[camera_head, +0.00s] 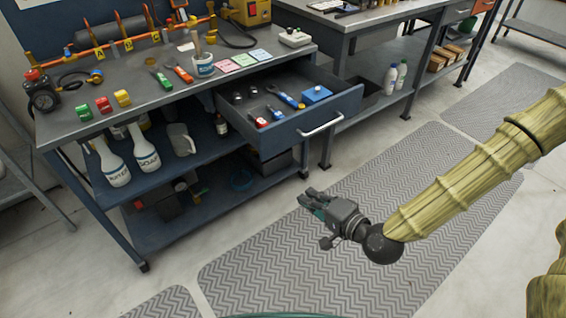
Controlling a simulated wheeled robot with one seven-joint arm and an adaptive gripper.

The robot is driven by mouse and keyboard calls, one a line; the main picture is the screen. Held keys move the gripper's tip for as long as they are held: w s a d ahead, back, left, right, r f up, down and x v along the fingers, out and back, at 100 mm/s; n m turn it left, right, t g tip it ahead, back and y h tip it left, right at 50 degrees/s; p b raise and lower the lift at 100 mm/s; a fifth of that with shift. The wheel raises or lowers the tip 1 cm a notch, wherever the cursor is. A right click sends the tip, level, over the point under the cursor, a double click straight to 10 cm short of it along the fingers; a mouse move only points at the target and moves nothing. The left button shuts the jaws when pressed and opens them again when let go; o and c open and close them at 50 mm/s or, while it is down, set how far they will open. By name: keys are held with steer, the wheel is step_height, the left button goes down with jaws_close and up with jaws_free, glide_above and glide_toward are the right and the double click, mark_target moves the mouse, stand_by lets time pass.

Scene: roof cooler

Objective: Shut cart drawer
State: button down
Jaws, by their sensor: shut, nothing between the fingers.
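The cart drawer (334,108) is pulled out from the right part of the blue-grey cart (130,80), below its top. Its light bar handle (320,125) is on the front panel. Several small tools and a blue box (316,94) lie inside the drawer. My gripper (306,198) is in front of the drawer and below it in the picture, apart from it. Its fingers are shut and empty, and they point toward the cart.

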mark_target(277, 141)
steer(key=w+d+r+m+t+y+b, duration=0.1)
steer(key=w+r+m+t+b, duration=0.15)
steer(key=r, duration=0.25)
steer(key=shift+n+t, duration=0.25)
steer(key=shift+n, duration=0.1)
steer(key=b+x, duration=0.2)
steer(key=x, duration=1.1)
steer(key=shift+w+d, duration=0.1)
steer(key=shift+w, duration=0.15)
steer(key=shift+w+a, duration=0.35)
steer(key=shift+w, duration=0.15)
